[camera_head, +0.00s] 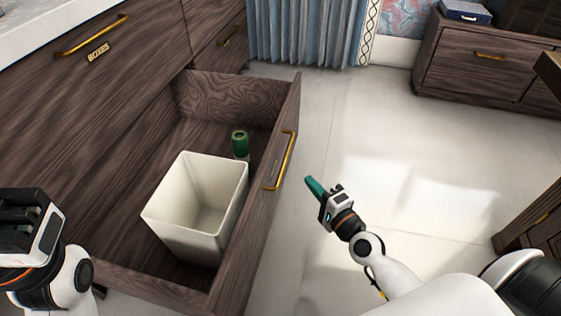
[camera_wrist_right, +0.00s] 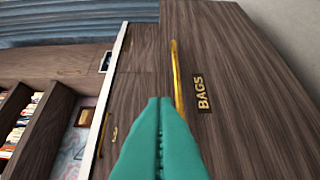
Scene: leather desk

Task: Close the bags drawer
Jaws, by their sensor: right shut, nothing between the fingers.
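The bags drawer (camera_head: 262,200) is pulled out from the dark wood cabinet in the head view. Its front has a gold handle (camera_head: 280,160). In the right wrist view, the drawer front (camera_wrist_right: 235,90) carries a "BAGS" label (camera_wrist_right: 202,93) beside the gold handle (camera_wrist_right: 176,80). My right gripper (camera_head: 312,186) is shut and empty, with teal fingers, outside the drawer front and to the right of the handle. Its fingers (camera_wrist_right: 160,125) also show in the right wrist view, pointing toward the handle. Whether they touch the front cannot be told there; the head view shows a gap. My left gripper (camera_head: 22,235) is at the left edge, its fingertips not clear.
A white bin (camera_head: 200,205) and a green cylindrical object (camera_head: 239,143) are inside the drawer. A closed drawer labelled "BOXES" (camera_head: 98,52) is at upper left. The pale floor (camera_head: 390,140) right of the drawer is clear. Another wood cabinet (camera_head: 470,75) stands at the back right.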

